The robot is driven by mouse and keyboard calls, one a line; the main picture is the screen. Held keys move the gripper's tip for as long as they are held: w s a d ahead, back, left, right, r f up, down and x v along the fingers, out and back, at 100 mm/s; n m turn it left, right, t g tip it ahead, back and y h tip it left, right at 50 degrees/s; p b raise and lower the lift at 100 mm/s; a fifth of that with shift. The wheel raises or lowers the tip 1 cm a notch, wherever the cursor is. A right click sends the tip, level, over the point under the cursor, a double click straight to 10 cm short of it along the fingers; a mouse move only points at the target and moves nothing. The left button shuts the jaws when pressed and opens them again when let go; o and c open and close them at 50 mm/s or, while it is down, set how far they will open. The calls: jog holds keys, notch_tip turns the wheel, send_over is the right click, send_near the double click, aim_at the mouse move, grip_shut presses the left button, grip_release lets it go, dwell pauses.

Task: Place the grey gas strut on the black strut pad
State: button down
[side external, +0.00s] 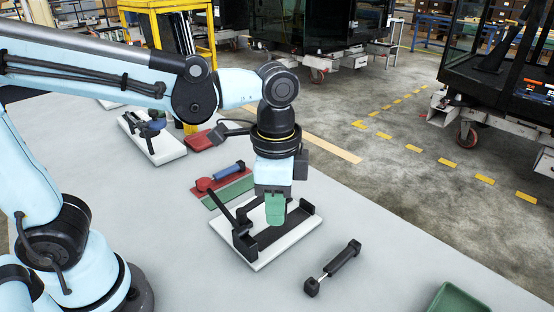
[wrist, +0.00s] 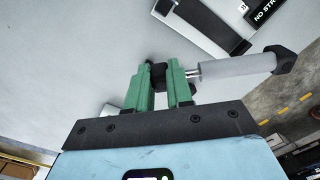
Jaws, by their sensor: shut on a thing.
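My gripper (side external: 275,210) has green fingers, which also show in the wrist view (wrist: 160,90). It is shut on the grey gas strut (wrist: 237,66) near one end. In the wrist view the strut's silver rod and grey cylinder stick out to the right, with a black cap at the far end. In the side view the held strut is mostly hidden. There the gripper is above a white plate with a black strut pad (side external: 268,238) and black uprights. I cannot tell the gap between strut and pad.
A dark strut (side external: 333,267) lies on the table at the right. A blue strut (side external: 229,170) lies by red and green pads behind. Another white fixture (side external: 168,147) stands further back. A green tray (side external: 457,299) is at the front right edge. Table between them is clear.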

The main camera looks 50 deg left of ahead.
jog(key=w+a+r+n, duration=0.2)
jog(key=a+n, duration=0.3)
jog(key=a, duration=0.1)
jog(key=w+a+r+n, duration=0.2)
jog(key=w+a+n, duration=0.1)
jog(key=a+n, duration=0.3)
jog(key=m, duration=0.1)
send_near(190, 205)
jog(key=shift+f, duration=3.15)
jog(key=shift+f, duration=0.1)
jog(key=c, duration=1)
grip_release()
